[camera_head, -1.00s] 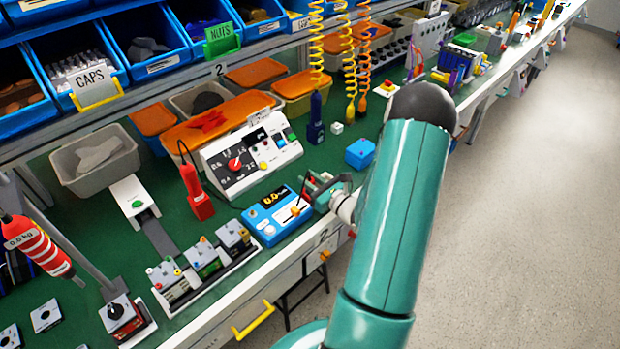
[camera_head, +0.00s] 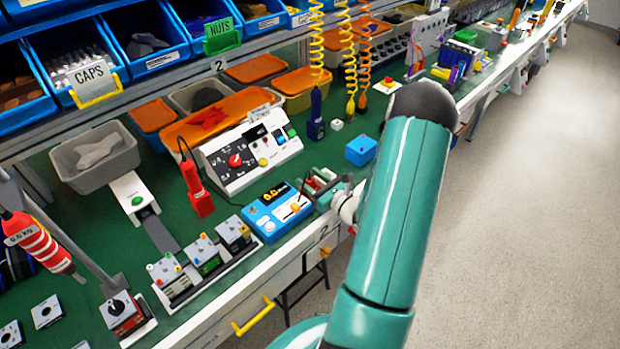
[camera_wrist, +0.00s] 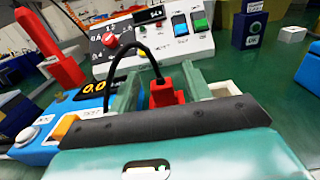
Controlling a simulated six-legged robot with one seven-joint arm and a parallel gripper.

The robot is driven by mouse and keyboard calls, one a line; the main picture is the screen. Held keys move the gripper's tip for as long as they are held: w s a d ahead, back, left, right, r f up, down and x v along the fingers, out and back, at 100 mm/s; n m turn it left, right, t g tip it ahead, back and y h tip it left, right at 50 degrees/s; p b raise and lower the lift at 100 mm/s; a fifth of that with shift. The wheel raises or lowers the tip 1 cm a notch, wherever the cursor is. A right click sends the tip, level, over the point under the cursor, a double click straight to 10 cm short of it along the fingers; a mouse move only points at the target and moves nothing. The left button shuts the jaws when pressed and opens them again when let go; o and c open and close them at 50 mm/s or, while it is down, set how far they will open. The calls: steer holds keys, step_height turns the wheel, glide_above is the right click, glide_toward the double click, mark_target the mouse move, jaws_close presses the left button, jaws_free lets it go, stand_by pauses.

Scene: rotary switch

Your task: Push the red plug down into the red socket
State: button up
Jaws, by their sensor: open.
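The red plug (camera_wrist: 165,92) stands between the two teal fingers of my gripper (camera_wrist: 160,84) in the wrist view, with a black cable arching from its top to the left. The fingers are open, with gaps on both sides of the plug. In the head view my gripper (camera_head: 325,190) is at the right end of the blue meter box (camera_head: 270,221), near the bench front. The blue box also shows at the left of the wrist view (camera_wrist: 85,103). I cannot make out the red socket; how deep the plug sits is hidden by my gripper.
A white control panel (camera_head: 248,158) with a red knob stands behind. A red handheld probe (camera_head: 200,203) stands left of the blue box. A small blue box (camera_head: 360,151) lies beyond my gripper. Small switch modules (camera_head: 205,254) line the bench front.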

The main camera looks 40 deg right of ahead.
steer(key=s, duration=1.3)
steer(key=shift+d, duration=0.2)
